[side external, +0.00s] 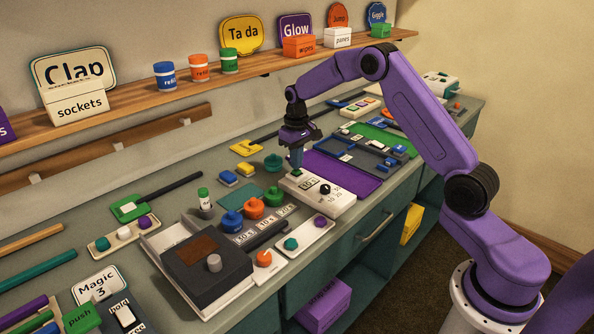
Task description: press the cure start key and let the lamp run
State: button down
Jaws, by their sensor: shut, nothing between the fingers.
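A white control box (330,201) lies on the bench at the middle of the side external view. It has a small display that seems to read 10 and a black knob with printed marks around it. My gripper (296,166) points down over the box's far left end, its fingers together and empty. A small green key (297,174) shows right under the fingertips. I cannot tell whether the fingertips touch it or sit just above it. No lamp light can be made out.
A purple tray (345,180) lies beside the box. A dark machine with a brown window (190,250) stands at the front left. Colored knobbed weights (253,208) stand left of the box. A wooden shelf (130,111) with signs and tubs runs along the wall.

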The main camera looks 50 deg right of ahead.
aim_at(296, 171)
jog(key=shift+f, duration=0.6)
dwell(0.3)
notch_tip(296, 171, up, 8)
dwell(1.2)
jog(key=s+a+r+n, duration=0.3)
jog(key=s+a, duration=0.6)
jog(key=s+a+r+n, duration=0.2)
jog(key=s+a+n, duration=0.1)
jog(key=s+a, duration=0.55)
jog(key=s+d+f+n, duration=0.1)
jog(key=s+n, duration=0.2)
jog(key=s, duration=0.9)
jog(key=s+d+f+n, duration=0.1)
jog(key=s+n, duration=0.2)
jog(key=s, duration=0.9)
jog(key=shift+s+d+n, duration=0.25)
jog(key=shift+s+n, duration=0.05)
jog(key=shift+s, duration=0.1)
